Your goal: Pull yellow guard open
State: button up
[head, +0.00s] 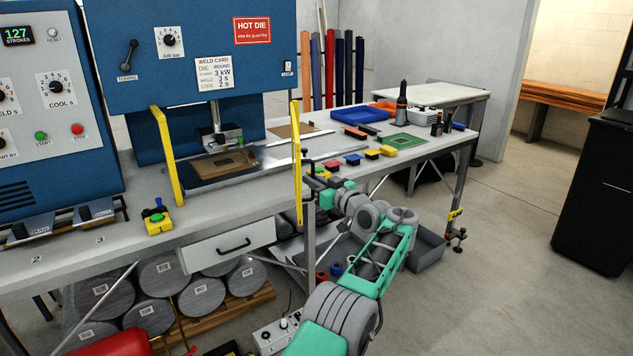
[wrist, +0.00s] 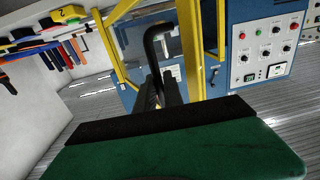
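The yellow guard (head: 297,165) is an upright yellow frame at the front of the blue welder. Its left yellow bar (head: 166,155) stands across the die area. In the wrist view, yellow guard bars (wrist: 190,45) rise close ahead, with a bent black handle (wrist: 152,42) in front of them. My gripper (head: 318,180) is at the guard's right bar, just above the table's front edge. In the wrist view, the dark fingers of my gripper (wrist: 161,88) are on either side of the handle's lower part. I cannot tell whether they press on it.
The workbench (head: 255,208) carries a yellow-based button box (head: 157,222), small coloured blocks (head: 353,160) and a green board (head: 402,141). A drawer (head: 230,243) is under the bench. A grey bin (head: 427,250) stands below my arm.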

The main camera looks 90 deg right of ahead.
jog(key=o, duration=0.3)
jog(key=shift+w, duration=0.15)
jog(key=shift+o, duration=0.5)
jog(key=shift+s, duration=0.2)
jog(key=b+v, duration=0.2)
jog(key=v, duration=0.5)
jog(key=shift+s+a, duration=0.2)
jog(key=shift+a, duration=0.15)
